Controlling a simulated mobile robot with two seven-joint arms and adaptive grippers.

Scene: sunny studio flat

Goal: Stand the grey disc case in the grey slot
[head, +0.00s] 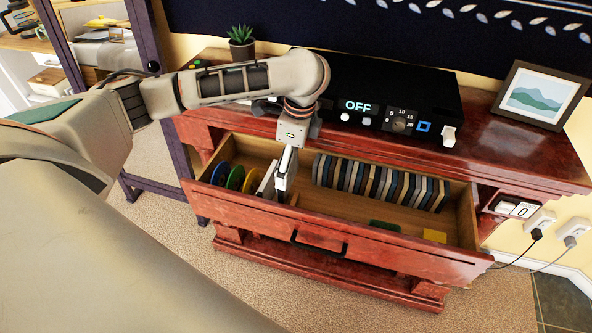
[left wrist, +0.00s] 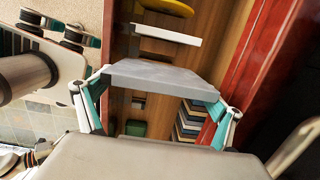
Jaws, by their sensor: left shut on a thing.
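My left gripper (head: 283,187) reaches down into the left half of the open drawer. In the left wrist view its two teal-padded fingers (left wrist: 157,100) are shut on the grey disc case (left wrist: 160,77), which spans between them. In the head view the case is mostly hidden by the gripper. A white upright panel (head: 267,182) stands just left of the gripper; it also shows beyond the case in the left wrist view (left wrist: 165,35). I cannot pick out the grey slot for certain.
The drawer (head: 340,240) holds a blue disc (head: 220,173), a green disc (head: 236,178), a yellow disc (head: 250,181) and a row of upright cases (head: 380,184). A black device (head: 390,90) stands above.

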